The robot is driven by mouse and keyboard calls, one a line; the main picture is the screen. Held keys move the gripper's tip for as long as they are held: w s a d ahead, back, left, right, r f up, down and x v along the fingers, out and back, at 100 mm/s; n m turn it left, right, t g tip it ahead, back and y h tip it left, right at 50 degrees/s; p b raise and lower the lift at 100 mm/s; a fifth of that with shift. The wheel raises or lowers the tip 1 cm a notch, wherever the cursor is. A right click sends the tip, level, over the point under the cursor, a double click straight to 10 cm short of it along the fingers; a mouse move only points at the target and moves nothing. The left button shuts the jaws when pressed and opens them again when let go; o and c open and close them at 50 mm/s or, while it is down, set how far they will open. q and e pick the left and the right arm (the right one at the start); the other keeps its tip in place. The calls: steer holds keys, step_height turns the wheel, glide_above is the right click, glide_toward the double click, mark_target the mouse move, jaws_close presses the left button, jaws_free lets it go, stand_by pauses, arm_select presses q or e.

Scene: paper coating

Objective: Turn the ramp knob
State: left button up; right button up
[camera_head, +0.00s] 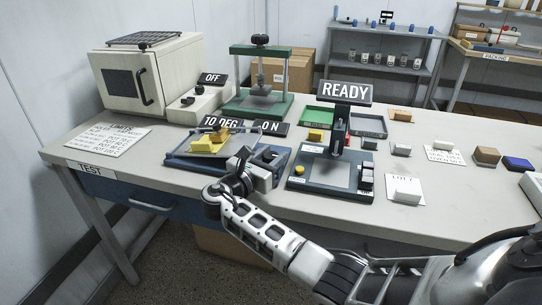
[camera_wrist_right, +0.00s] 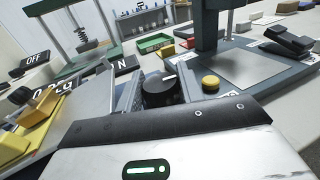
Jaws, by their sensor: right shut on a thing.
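The ramp (camera_head: 182,163) stands on the bench, a blue base with a tilted plate carrying yellow blocks (camera_head: 203,144). Its sign (camera_head: 221,122) reads 10 DEG, and a sign beside it (camera_head: 268,128) reads ON. My right gripper (camera_head: 265,160) is at the ramp's right end, shut on the ramp knob. In the right wrist view the knob (camera_wrist_right: 160,89) is black and round with a white mark, just beyond the gripper's dark front edge. In the head view the gripper largely covers the knob. My left gripper is not in view.
A press-like device (camera_head: 330,175) with a READY sign and yellow button stands close to the right of the gripper. A green stand (camera_head: 258,103) and an oven (camera_head: 150,75) are behind. Loose blocks and green and grey trays lie farther right.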

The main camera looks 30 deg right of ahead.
mark_target(266, 160)
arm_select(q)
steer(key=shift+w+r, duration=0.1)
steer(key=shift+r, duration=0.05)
arm_select(e)
steer(key=o, duration=1)
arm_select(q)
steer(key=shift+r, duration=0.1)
arm_select(e)
steer(key=shift+a, duration=0.1)
steer(key=shift+s+a, duration=0.15)
steer(key=shift+a, duration=0.25)
steer(key=p+v, duration=0.2)
steer(key=v, duration=0.4)
steer(key=shift+r, duration=0.1)
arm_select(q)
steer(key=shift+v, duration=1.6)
arm_select(e)
steer(key=shift+s+a, duration=0.2)
steer(key=shift+a, duration=0.25)
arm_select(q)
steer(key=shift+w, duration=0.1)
